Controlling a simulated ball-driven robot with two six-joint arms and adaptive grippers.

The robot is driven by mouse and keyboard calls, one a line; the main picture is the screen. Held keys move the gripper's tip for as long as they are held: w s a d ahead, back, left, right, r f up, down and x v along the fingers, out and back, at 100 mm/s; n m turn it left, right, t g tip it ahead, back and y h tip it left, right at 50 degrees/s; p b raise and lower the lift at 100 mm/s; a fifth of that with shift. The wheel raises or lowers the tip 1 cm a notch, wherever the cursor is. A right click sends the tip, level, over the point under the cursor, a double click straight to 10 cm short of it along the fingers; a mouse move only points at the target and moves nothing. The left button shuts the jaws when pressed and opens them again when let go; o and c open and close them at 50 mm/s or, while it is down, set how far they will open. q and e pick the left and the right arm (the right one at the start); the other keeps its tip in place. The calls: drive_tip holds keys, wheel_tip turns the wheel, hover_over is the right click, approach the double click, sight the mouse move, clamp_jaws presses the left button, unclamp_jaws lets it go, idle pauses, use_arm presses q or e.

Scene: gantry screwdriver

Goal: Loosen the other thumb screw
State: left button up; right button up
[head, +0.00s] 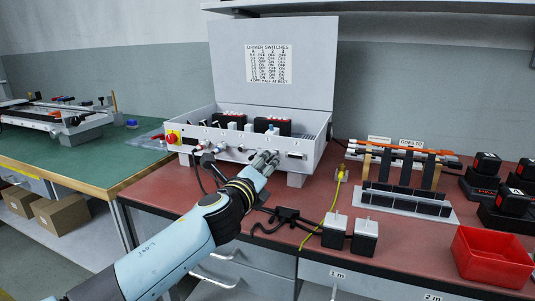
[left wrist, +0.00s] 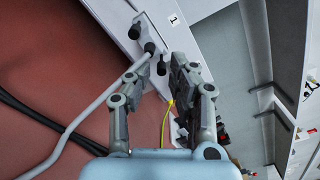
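The grey control box (head: 225,163) stands on the red bench with its lid raised. My left gripper (head: 264,160) is at the right part of its front panel and hides what is behind it. In the left wrist view, a grey cable ends in a plug (left wrist: 149,46) on the panel. One black thumb screw (left wrist: 135,31) is at the plug's far side, clear of my fingers. The other black thumb screw (left wrist: 161,68) is in the gap between the fingertips of my left gripper (left wrist: 163,70). The fingers look apart, with no clear contact on the screw. My right gripper is not in view.
Black cables and a yellow-green wire (head: 332,205) lie on the bench near my left arm. A rack (head: 405,200), a red bin (head: 490,258) and black battery packs (head: 483,178) are to the right.

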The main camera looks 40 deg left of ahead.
use_arm(q)
drive_tip(key=m, duration=0.1)
drive_tip(key=m+p, duration=0.1)
drive_tip(key=m, duration=0.1)
drive_tip(key=shift+r, duration=0.4)
drive_tip(key=m, duration=0.3)
drive_tip(key=m+p, duration=0.1)
drive_tip(key=shift+f+m, duration=0.25)
drive_tip(key=shift+m, duration=0.15)
drive_tip(key=m+p, duration=0.2)
drive_tip(key=m, duration=0.7)
drive_tip(key=shift+f, duration=0.1)
clamp_jaws()
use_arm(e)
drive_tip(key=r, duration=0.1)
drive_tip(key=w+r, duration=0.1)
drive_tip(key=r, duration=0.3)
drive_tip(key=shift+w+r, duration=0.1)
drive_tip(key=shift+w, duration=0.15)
